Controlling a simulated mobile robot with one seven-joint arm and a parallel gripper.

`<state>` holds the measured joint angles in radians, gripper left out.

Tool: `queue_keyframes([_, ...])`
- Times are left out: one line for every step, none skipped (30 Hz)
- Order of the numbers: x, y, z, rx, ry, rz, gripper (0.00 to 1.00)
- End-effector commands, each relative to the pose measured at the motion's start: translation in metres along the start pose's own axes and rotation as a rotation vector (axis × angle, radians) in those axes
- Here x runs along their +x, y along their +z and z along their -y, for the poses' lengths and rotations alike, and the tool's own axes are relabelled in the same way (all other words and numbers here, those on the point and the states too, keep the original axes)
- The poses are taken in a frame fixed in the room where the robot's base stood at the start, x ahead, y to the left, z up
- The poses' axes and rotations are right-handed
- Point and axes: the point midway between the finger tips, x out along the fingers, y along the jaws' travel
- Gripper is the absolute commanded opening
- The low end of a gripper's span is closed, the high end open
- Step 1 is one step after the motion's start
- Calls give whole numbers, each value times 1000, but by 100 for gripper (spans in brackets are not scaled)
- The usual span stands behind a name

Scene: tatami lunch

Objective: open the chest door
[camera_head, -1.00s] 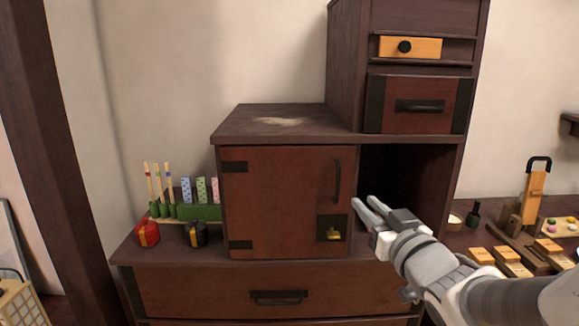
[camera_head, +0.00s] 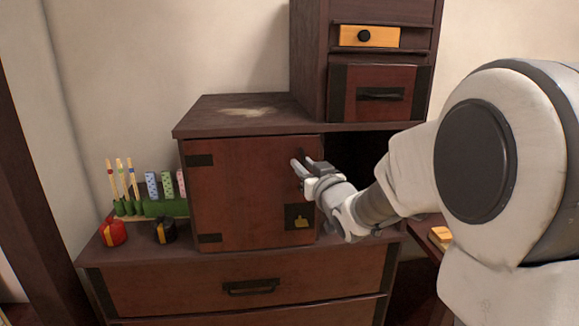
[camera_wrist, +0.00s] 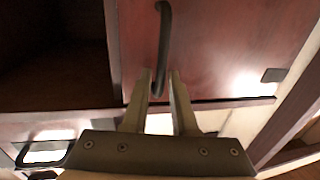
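In the wrist view the handle (camera_wrist: 164,35) rises from between the fingertips of my gripper (camera_wrist: 160,78). The fingers stand apart, one on each side of the handle's near end, with a gap showing. I cannot tell whether either finger touches it. The door (camera_wrist: 225,45) also fills the right of the wrist view.
An open dark compartment (camera_head: 350,160) lies right of the door. A wide drawer (camera_head: 160,285) is below. Red (camera_head: 113,232) and black (camera_head: 165,231) small items and a green rack (camera_head: 165,207) stand left of the door. A drawer tower (camera_head: 309,60) rises behind on the right.

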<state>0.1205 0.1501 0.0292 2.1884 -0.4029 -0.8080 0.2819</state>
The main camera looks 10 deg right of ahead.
Motion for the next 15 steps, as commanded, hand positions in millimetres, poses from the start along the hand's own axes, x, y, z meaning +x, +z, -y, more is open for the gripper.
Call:
queue_keyframes([3, 1, 0, 0, 0, 1, 26])
queue_keyframes([4, 0, 0, 0, 0, 0, 26])
queue_keyframes([5, 0, 0, 0, 0, 0, 26])
queue_keyframes([5, 0, 0, 0, 0, 0, 26])
queue_keyframes([5, 0, 0, 0, 0, 0, 26])
queue_keyframes([5, 0, 0, 0, 0, 0, 26])
queue_keyframes([5, 0, 0, 0, 0, 0, 26])
queue_keyframes([5, 0, 0, 0, 0, 0, 26])
queue_keyframes([5, 0, 0, 0, 0, 0, 26])
queue_keyframes([5, 0, 0, 0, 0, 0, 26])
queue_keyframes([5, 0, 0, 0, 0, 0, 26])
queue_keyframes([5, 0, 0, 0, 0, 0, 19])
queue_keyframes([5, 0, 0, 0, 0, 0, 13])
queue_keyframes([5, 0, 0, 0, 0, 0, 8])
queue_keyframes([5, 0, 0, 0, 0, 0, 1])
